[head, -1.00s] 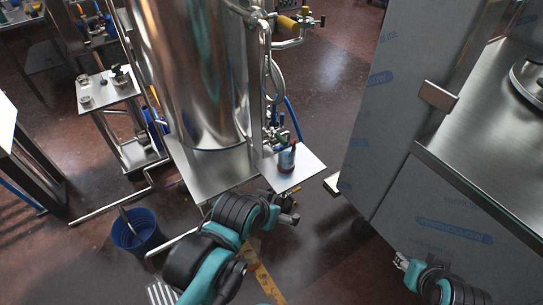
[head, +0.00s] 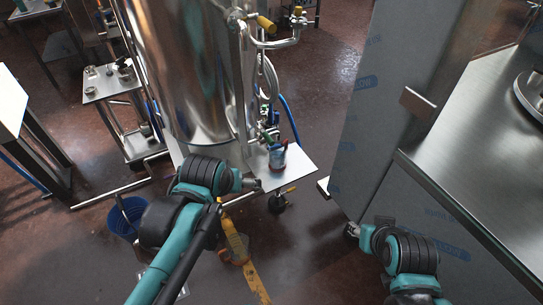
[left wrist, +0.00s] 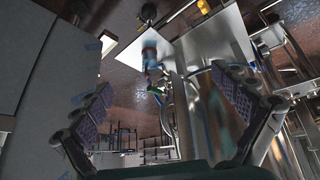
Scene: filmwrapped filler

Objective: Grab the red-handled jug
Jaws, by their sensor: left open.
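The jug (head: 277,157), small and bluish with a red handle, stands on a flat metal shelf (head: 292,173) beside the tall steel tank. My left gripper (head: 252,184) is just left of and nearer than the jug, apart from it, near the shelf's front edge. In the left wrist view, the jug (left wrist: 151,52) appears blurred beyond my open, empty left fingers (left wrist: 161,80). My right gripper (head: 352,230) is by the foot of the large panelled cabinet; its fingers are too small to read.
The steel tank (head: 205,80) rises behind my left arm, with pipes and a yellow-handled valve (head: 265,23) above the jug. The cabinet (head: 395,100) and steel counter (head: 465,140) stand to the right. A blue bucket (head: 122,222) is on the floor at left.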

